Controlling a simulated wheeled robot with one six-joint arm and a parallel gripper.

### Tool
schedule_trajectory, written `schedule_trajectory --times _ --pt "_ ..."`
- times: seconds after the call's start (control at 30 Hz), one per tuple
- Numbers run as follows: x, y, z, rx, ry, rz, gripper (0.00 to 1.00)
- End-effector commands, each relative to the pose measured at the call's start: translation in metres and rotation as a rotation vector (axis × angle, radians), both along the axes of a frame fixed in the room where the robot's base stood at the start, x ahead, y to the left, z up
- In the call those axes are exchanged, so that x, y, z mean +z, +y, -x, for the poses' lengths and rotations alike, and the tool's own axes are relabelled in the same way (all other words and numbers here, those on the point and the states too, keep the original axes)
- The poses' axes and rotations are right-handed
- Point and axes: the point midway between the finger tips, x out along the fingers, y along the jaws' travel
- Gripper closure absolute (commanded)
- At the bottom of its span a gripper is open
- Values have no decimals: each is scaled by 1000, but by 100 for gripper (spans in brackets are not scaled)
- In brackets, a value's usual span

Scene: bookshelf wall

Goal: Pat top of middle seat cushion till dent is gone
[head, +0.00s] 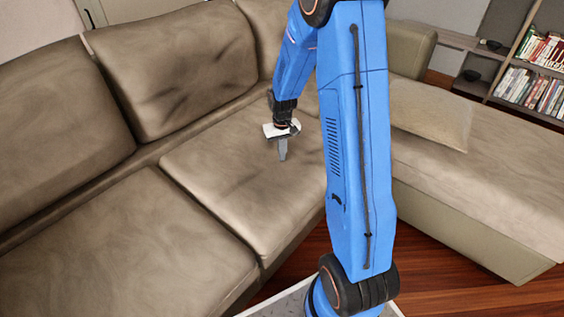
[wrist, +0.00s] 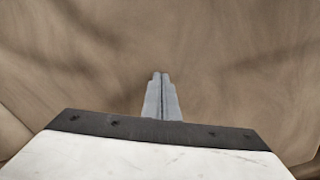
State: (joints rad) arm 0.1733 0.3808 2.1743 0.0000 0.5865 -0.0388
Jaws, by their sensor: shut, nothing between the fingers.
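The middle seat cushion (head: 225,185) is brown and lies between the left seat cushion and the chaise side of the sofa. Dark shading and creases mark its top, but I cannot tell a clear dent from them. My gripper (head: 283,158) points down over the right part of this cushion, its fingers shut and empty. In the wrist view the closed fingers (wrist: 161,76) stand against the brown cushion surface (wrist: 230,95). I cannot tell whether the fingertips touch it. My blue arm hides the cushion's right edge.
The left seat cushion (head: 120,255) and back cushions (head: 175,70) border the middle seat. A loose pillow (head: 430,112) lies on the chaise (head: 490,180) at right. A bookshelf (head: 535,65) stands at the back right. Wooden floor (head: 430,265) shows in front.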

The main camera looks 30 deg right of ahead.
Motion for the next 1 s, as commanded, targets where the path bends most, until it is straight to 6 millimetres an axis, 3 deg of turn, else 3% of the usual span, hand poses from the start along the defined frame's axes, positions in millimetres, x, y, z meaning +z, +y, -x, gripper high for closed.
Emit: schedule_trajectory --times 0.47,0.87,1.0 --pt "-2 0 0 0 1 0 100" --pt "-29 0 1 0 2 0 100" --pt "-27 0 0 0 0 0 100"
